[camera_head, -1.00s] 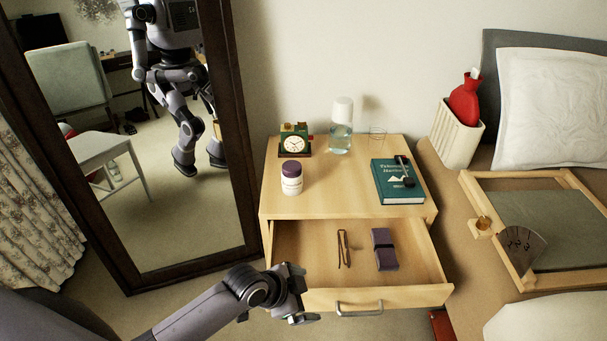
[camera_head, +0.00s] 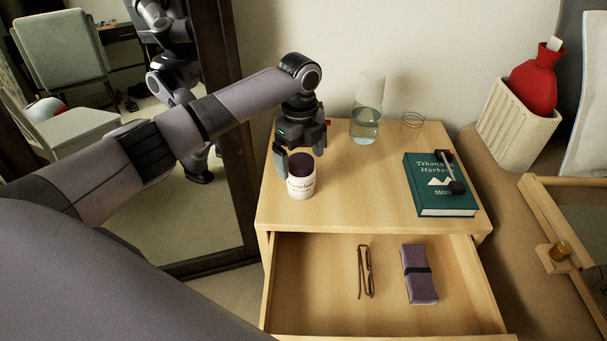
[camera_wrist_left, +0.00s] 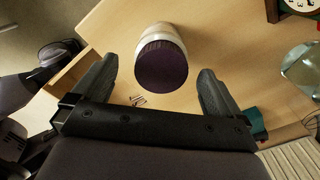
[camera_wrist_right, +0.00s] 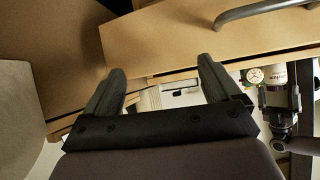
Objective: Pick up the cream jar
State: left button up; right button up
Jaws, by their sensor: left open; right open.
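The cream jar (camera_head: 301,186), white with a dark purple lid, stands upright on the nightstand's top, near its left side. My left gripper (camera_head: 300,153) is open just behind and above the jar, with one finger beside its lid. In the left wrist view the jar (camera_wrist_left: 161,62) is seen lid-first between the two spread fingers, with a gap on both sides. My right gripper (camera_wrist_right: 161,66) is open and empty in its wrist view, near the drawer front; it is out of the head view.
The nightstand (camera_head: 350,205) also holds a teal book (camera_head: 440,200) with a dark object on it, a water carafe (camera_head: 366,125) and a clear glass (camera_head: 412,123). The drawer (camera_head: 320,290) is open, with glasses (camera_head: 366,270) and a purple case (camera_head: 419,275) inside. A mirror stands left.

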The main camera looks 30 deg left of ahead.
aim_at(301, 177)
pick_arm(q)
jog(key=shift+w+a+f, duration=0.1)
jog(key=shift+a+f, duration=0.05)
jog(key=shift+a, duration=0.05)
jog(key=shift+f, duration=0.35)
jog(key=f+b, duration=0.2)
jog(key=f, duration=0.3)
jog(key=shift+d, duration=0.2)
jog(key=shift+f, duration=0.4)
jog(key=c, duration=1.3)
pick_arm(e)
jog(key=shift+w+a+r+y, duration=0.1)
jog(key=shift+w+a+y, duration=0.1)
jog(key=shift+a, duration=0.2)
jog(key=shift+w+a+r+y, duration=0.1)
jog(key=shift+w+a, duration=0.05)
jog(key=shift+a, duration=0.25)
jog(key=shift+f, duration=0.1)
